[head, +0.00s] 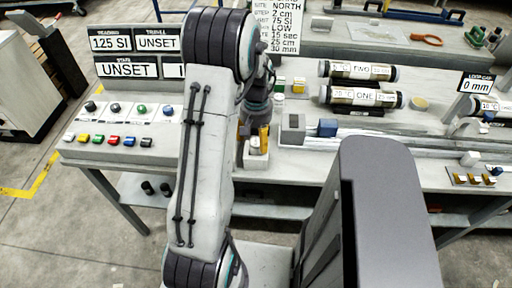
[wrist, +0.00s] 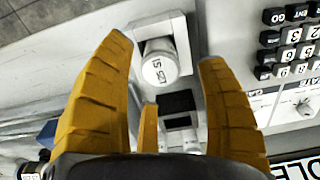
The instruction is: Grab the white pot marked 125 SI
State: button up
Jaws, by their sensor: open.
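A white round pot (wrist: 160,70) with dark marks on its top stands in a pale square holder in the wrist view. The marks are turned and too small to read surely as 125 SI. My gripper (wrist: 164,52) is open, its orange fingers spread to the left and right of the pot, with no visible contact. In the head view, my gripper (head: 252,136) is over the front of the bench beside the console, and the pot (head: 255,144) shows partly between the fingers.
A keypad (wrist: 292,42) lies right of the pot. The console (head: 115,125) with coloured buttons is at the left, under signs including 125 SI (head: 111,42). Labelled tubes (head: 360,97) lie behind. A grey block (head: 293,129) and blue block (head: 327,128) stand right of my gripper.

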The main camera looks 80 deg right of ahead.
jog(key=shift+f, duration=1)
jog(key=shift+c, duration=0.3)
grip_shut()
